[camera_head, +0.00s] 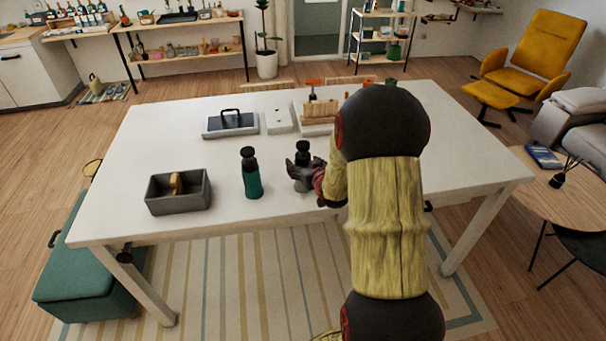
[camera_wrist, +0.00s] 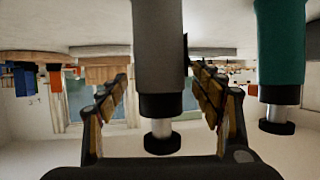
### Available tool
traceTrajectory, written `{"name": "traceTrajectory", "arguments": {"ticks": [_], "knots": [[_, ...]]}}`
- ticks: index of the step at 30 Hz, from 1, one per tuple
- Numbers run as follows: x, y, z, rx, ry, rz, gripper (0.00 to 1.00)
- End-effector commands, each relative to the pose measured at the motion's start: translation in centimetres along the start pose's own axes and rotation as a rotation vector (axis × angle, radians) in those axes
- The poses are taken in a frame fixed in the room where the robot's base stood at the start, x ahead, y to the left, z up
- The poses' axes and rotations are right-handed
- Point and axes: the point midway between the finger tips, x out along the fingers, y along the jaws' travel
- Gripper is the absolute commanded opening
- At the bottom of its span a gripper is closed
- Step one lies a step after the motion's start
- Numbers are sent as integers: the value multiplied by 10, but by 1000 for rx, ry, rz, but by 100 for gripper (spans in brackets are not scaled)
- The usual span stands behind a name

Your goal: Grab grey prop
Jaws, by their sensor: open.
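The grey prop looks like a grey bottle with a black cap (camera_head: 303,147) on the white table; my gripper hides most of its body in the head view. In the upside-down wrist view the grey bottle (camera_wrist: 158,45) hangs in the middle, between my fingers. My gripper (camera_head: 302,175), also in the wrist view (camera_wrist: 161,82), is open with a finger on each side of the bottle. Gaps show near the fingertips. Whether either finger touches it I cannot tell.
A teal bottle (camera_head: 252,180) stands close by, left of my gripper; it also shows in the wrist view (camera_wrist: 282,45). A grey caddy (camera_head: 180,202) sits at the table's left front. A dark-topped tray (camera_head: 230,125) and wooden blocks (camera_head: 319,117) lie farther back.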

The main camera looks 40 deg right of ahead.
Motion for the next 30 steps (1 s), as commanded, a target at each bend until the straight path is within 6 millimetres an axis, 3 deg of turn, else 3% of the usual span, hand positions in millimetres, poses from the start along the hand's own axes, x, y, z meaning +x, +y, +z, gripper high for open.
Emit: {"name": "traceTrajectory", "arguments": {"ticks": [9, 30], "knots": [[6, 0, -1, 0, 1, 0, 66], [5, 0, -1, 0, 1, 1, 26]]}}
